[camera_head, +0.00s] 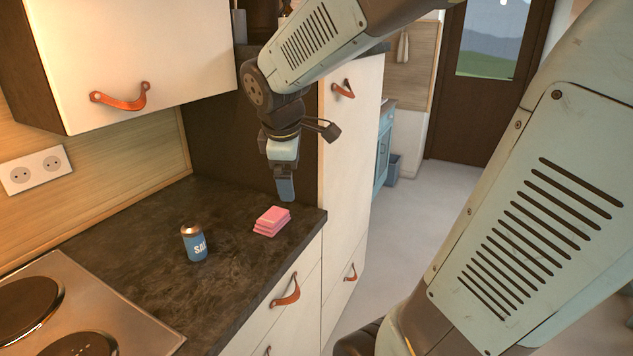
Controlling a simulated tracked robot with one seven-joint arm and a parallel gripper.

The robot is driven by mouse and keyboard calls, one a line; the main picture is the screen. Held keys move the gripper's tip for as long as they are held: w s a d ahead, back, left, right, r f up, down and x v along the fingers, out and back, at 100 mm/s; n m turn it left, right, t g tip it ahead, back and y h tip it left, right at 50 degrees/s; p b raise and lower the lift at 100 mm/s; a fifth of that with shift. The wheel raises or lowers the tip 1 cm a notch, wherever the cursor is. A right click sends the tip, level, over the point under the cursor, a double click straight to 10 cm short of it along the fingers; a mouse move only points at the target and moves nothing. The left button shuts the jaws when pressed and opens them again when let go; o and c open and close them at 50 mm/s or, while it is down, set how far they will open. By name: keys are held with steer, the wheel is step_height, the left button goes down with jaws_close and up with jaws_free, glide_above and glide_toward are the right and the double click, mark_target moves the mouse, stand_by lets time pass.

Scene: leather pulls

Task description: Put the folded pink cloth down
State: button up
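The folded pink cloth (272,221) lies as a small layered stack on the dark countertop (235,285), near its right-hand end. My gripper (286,190) points down just above and slightly right of the cloth in the picture. A small gap shows between the fingertip and the cloth, and the cloth appears to rest on the counter. Only one blue finger shows clearly, seen from the side, so I cannot tell whether the gripper is open or shut.
A hob (75,310) is at the lower left. A wall cabinet (130,60) hangs above left, and a tall cabinet (345,170) rises behind the counter's end. Bare counter lies in front of the cloth.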

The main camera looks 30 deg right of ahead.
steer(key=s+r+m+t+y, duration=0.1)
steer(key=s+r+m+y, duration=0.1)
steer(key=s+m, duration=1)
steer(key=shift+s+r+t, duration=0.25)
steer(key=shift+r+t, duration=0.15)
steer(key=shift+r, duration=0.2)
steer(key=shift+w, duration=0.15)
